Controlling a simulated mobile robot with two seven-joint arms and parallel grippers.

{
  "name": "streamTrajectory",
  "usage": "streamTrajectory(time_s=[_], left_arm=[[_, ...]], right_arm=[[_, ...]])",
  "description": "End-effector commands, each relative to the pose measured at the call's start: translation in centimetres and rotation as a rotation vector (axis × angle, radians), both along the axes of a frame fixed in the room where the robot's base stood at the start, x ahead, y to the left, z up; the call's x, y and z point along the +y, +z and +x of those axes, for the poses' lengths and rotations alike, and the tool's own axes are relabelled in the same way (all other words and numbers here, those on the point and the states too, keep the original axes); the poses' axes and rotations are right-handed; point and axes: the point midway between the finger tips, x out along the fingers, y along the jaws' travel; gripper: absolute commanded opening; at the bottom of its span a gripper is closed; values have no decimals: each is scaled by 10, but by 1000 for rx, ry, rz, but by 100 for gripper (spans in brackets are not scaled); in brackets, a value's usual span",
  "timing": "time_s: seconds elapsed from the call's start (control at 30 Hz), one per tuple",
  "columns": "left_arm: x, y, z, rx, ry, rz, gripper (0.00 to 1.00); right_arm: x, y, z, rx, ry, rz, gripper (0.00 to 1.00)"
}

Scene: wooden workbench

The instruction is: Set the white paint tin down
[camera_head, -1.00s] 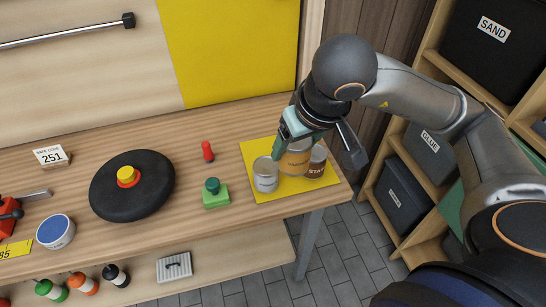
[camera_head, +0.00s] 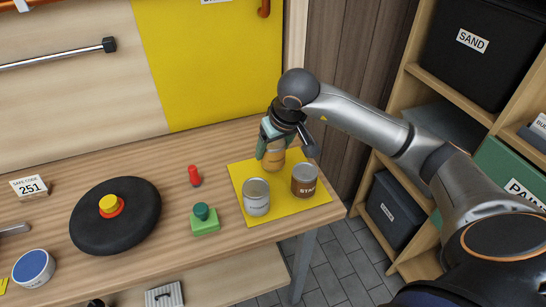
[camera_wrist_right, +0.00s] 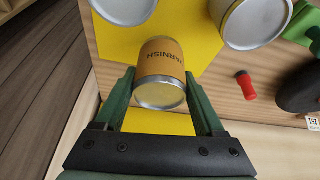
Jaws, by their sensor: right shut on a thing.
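My right gripper (camera_head: 271,150) is shut on an orange-tan tin (camera_head: 273,160), whose label reads VARNISH in the wrist view (camera_wrist_right: 163,60). The fingers stand on either side of it, over the back part of the yellow mat (camera_head: 240,175). I cannot tell whether its base touches the mat. A white-grey tin (camera_head: 256,198) stands upright at the mat's front left, apart from the gripper; it also shows in the wrist view (camera_wrist_right: 258,18). A brown tin (camera_head: 304,181) marked STAIN stands on the mat's right. My left gripper is not in view.
A green stamp-like block (camera_head: 204,222) and a red object (camera_head: 194,176) stand left of the mat. A black disc with a yellow-red button (camera_head: 115,215) lies further left. The bench (camera_head: 245,238) ends just right of the mat; shelves with bins (camera_head: 392,212) stand beyond.

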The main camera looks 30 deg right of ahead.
Motion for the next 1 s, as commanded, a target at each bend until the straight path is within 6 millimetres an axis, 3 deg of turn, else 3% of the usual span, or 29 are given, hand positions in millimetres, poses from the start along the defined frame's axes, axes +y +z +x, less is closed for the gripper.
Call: streamTrajectory(time_s=[0.3, 0.73, 0.77, 1.0], left_arm=[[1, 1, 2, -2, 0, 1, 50], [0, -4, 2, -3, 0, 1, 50], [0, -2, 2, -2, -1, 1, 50], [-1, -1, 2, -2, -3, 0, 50]], right_arm=[[-2, -37, 5, 2, 1, 2, 0], [-3, -44, 6, -1, 1, 0, 0], [-3, -42, 6, 1, 1, 0, 75], [-3, -42, 5, 1, 1, 0, 100]])
